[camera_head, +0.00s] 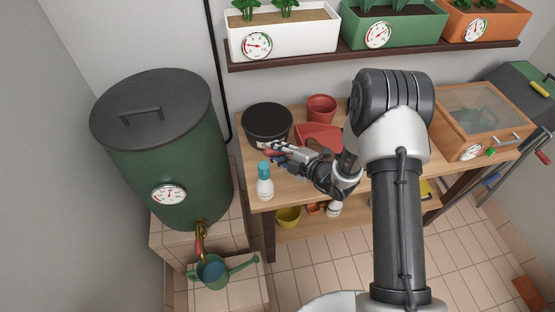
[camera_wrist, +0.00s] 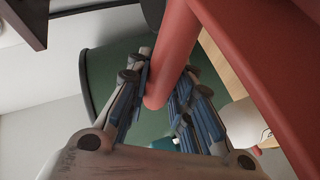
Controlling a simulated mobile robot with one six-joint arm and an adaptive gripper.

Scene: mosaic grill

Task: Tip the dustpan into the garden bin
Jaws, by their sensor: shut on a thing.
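The red dustpan (camera_head: 319,134) is right of the black round tub, beside my arm. In the wrist view its wide pan (camera_wrist: 275,50) fills the upper right. Its round red handle (camera_wrist: 173,55) runs down between my fingers. My gripper (camera_wrist: 162,84) is shut on the handle; in the head view my gripper (camera_head: 271,151) is at the tub's front edge. The black round tub (camera_head: 267,122), which looks like the garden bin, stands at the table's back left. Its inside looks dark. I cannot tell what the dustpan holds.
A spray bottle (camera_head: 264,184) with a teal cap stands just in front of my gripper. A red pot (camera_head: 321,108) stands behind the dustpan. A lidded green barrel (camera_head: 160,150) is at the left. A shelf (camera_head: 370,54) with planters hangs above. A glazed wooden box (camera_head: 481,122) is at right.

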